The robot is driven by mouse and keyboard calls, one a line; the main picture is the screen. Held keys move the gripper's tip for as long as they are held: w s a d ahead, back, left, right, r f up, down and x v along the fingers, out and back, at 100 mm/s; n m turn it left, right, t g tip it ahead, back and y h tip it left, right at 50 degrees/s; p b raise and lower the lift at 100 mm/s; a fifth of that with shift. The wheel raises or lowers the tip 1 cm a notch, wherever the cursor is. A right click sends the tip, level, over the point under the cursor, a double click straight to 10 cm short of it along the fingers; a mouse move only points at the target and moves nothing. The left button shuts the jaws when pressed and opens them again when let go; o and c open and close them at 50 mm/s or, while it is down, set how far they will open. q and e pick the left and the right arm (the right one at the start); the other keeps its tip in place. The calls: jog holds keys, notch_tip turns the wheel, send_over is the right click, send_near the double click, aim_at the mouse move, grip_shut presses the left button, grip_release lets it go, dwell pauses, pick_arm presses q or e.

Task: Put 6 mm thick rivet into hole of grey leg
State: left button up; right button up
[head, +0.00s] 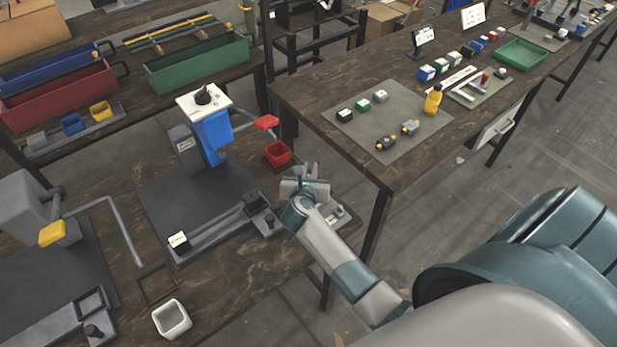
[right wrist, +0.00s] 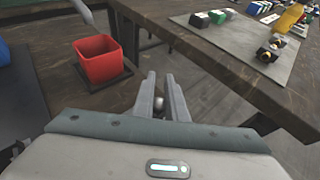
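My right gripper (head: 309,170) is over the right edge of the press table, beside the red bin. In the right wrist view its two fingers (right wrist: 161,76) stand a little apart, with a gap between the tips. A small round grey thing (right wrist: 158,102) shows low between the fingers; I cannot tell whether it is a rivet or part of what lies behind. A grey strip with small dark and light parts (head: 338,214) lies below the gripper, partly hidden by my arm. I cannot single out the 6 mm rivet or the grey leg's hole. My left gripper is not in view.
A blue and white press (head: 212,130) stands on a dark base left of the gripper. The red bin (head: 278,152) also shows in the wrist view (right wrist: 98,60). A white bin (head: 171,319) is at the front. The second table (head: 300,92) has a grey mat with parts.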

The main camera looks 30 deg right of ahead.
grip_shut()
jog(key=shift+r, duration=0.85)
notch_tip(320, 180, up, 2)
jog(key=shift+r+b, duration=0.25)
jog(key=shift+b, duration=0.35)
jog(key=s+d+r+b, duration=0.2)
jog(key=s+d+r, duration=0.4)
jog(key=s, duration=0.4)
jog(key=shift+d+r, duration=0.2)
jog(key=shift+r, duration=0.25)
jog(key=shift+w+a, duration=0.1)
jog(key=shift+w, duration=0.1)
